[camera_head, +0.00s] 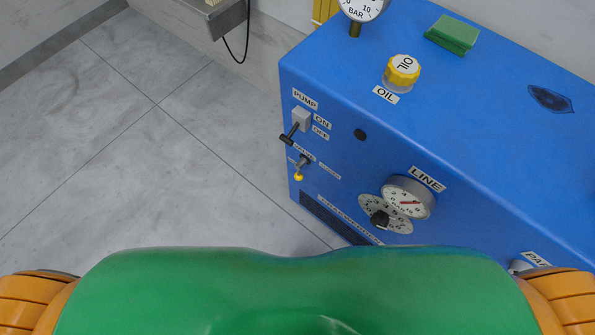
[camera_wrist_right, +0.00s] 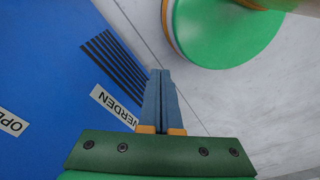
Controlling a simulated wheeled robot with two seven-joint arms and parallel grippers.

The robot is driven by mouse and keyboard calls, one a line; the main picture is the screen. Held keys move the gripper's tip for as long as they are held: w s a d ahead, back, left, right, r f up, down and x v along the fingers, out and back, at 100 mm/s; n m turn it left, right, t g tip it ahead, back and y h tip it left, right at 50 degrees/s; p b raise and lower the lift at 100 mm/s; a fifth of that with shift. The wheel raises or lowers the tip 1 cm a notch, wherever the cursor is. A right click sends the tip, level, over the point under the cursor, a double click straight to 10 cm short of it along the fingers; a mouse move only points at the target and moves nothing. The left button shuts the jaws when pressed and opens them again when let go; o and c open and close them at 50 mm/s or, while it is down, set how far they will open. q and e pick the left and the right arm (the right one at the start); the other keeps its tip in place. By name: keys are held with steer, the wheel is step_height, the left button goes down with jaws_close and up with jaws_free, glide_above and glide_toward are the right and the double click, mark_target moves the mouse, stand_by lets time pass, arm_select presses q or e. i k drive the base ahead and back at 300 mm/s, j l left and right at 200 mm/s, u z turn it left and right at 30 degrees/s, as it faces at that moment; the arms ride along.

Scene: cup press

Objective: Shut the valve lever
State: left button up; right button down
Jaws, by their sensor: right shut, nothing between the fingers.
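A small lever with a yellow tip (camera_head: 299,176) sits on the front face of the blue machine in the head view, low on the left. Small labels beside it are too small to read surely; I take it for the valve lever. Its tip points down. My right gripper (camera_wrist_right: 160,73) is shut and empty in the right wrist view. Its fingers are in front of the machine's lower face, close to a dark slotted vent (camera_wrist_right: 115,60). The lever does not show in that view. My left gripper is in neither view.
Grey floor (camera_head: 150,170) lies open to the left.

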mark_target(299, 176)
steer(key=k+j+u, duration=0.1)
steer(key=j, duration=0.2)
steer(key=k+j, duration=0.15)
steer(key=j, duration=0.15)
steer(key=k+j+u, duration=0.15)
steer(key=j, duration=0.15)
steer(key=j+u, duration=0.1)
steer(key=j, duration=0.25)
steer(key=k, duration=0.05)
